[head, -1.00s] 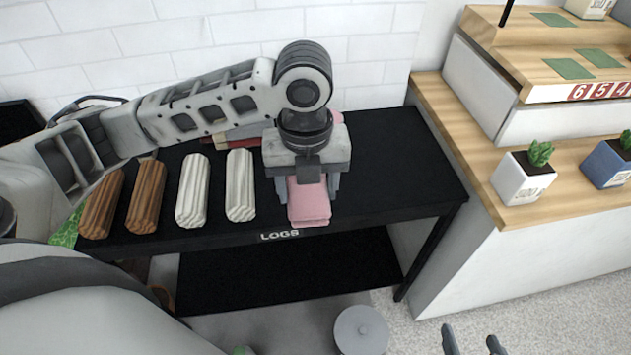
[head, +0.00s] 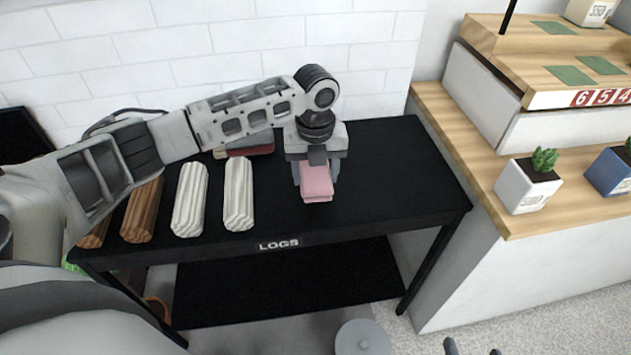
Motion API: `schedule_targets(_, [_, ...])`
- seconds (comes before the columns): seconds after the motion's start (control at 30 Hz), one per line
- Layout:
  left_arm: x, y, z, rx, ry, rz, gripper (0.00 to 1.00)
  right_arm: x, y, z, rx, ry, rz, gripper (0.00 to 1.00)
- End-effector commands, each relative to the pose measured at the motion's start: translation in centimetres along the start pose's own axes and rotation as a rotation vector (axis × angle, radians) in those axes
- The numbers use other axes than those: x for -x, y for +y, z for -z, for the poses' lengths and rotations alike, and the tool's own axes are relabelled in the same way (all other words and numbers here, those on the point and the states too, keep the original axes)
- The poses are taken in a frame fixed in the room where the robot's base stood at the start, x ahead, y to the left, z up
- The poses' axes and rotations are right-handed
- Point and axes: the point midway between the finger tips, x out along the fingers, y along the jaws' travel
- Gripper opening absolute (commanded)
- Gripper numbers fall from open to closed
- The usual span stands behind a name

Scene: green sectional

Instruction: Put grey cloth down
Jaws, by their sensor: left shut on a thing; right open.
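My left gripper (head: 316,172) points down over the black table (head: 390,190), shut on a folded pink cloth (head: 317,187). The cloth's front part sticks out towards me from between the fingers. I cannot tell whether its underside touches the tabletop. I see no cloth that is clearly grey. My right gripper (head: 472,347) is only partly in view at the bottom edge, open and empty, with its finger tips apart.
Two white ridged logs (head: 238,195) and two brown logs (head: 143,210) lie left of the cloth. A low reddish and grey stack (head: 247,146) lies behind them. The table's right part is clear. A wooden counter (head: 470,150) with potted plants (head: 528,182) stands at the right.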

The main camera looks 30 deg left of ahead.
Motion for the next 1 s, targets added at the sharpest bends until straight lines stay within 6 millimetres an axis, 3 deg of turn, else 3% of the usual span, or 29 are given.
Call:
schedule_targets(0.23, [-3.0, 0.0, -0.4, -0.001, 0.001, -0.002, 0.22, 0.4, 0.0, 0.5, 0.005, -0.002, -0.005, 0.62])
schedule_targets(0.67, [-3.7, -0.1, -0.3, -0.001, 0.001, -0.001, 0.22, -0.1, 0.2, 0.2, 0.009, -0.004, -0.007, 0.62])
schedule_targets(0.7, [-3.7, -0.1, -0.3, -0.002, 0.001, -0.001, 0.67, -0.2, 0.2, 0.3, 0.009, -0.003, -0.007, 0.62])
schedule_targets(0.73, [-3.7, -0.1, -0.3, -0.002, 0.001, -0.001, 0.75, -0.2, 0.2, 0.3, 0.009, -0.003, -0.007, 0.62])
schedule_targets(0.77, [-3.7, -0.1, -0.3, -0.001, 0.001, -0.001, 0.8, -0.2, 0.2, 0.3, 0.009, -0.003, -0.007, 0.62])
schedule_targets(1.0, [-3.6, 0.0, -0.3, -0.001, 0.0, -0.001, 0.8, -0.1, 0.1, 0.5, 0.009, 0.002, -0.006, 0.62])
